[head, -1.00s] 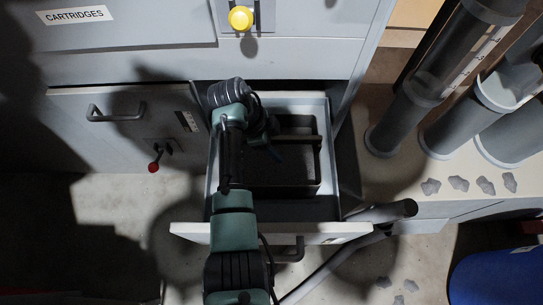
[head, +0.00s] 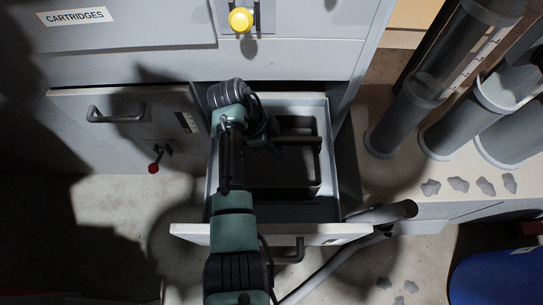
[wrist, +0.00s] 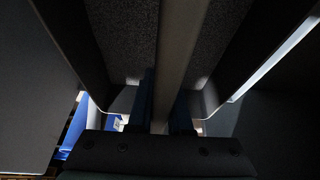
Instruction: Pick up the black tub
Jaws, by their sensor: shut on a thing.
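The black tub (head: 318,172) sits inside the open drawer in the head view, with a bar across its top (head: 306,141). In the wrist view the tub's dark walls (wrist: 88,50) and a speckled grey granular surface inside it show on both sides of the pale bar (wrist: 180,50). My gripper (wrist: 165,115) has its two blue fingers on either side of this bar and is shut on it. In the head view my wrist hides the tub's left side and most of the fingers.
The open drawer (head: 331,190) surrounds the tub closely, with its front panel and handle (head: 289,252) toward me. A cabinet face with a yellow knob (head: 240,18) rises behind. A hose (head: 385,212) lies by the drawer's front right.

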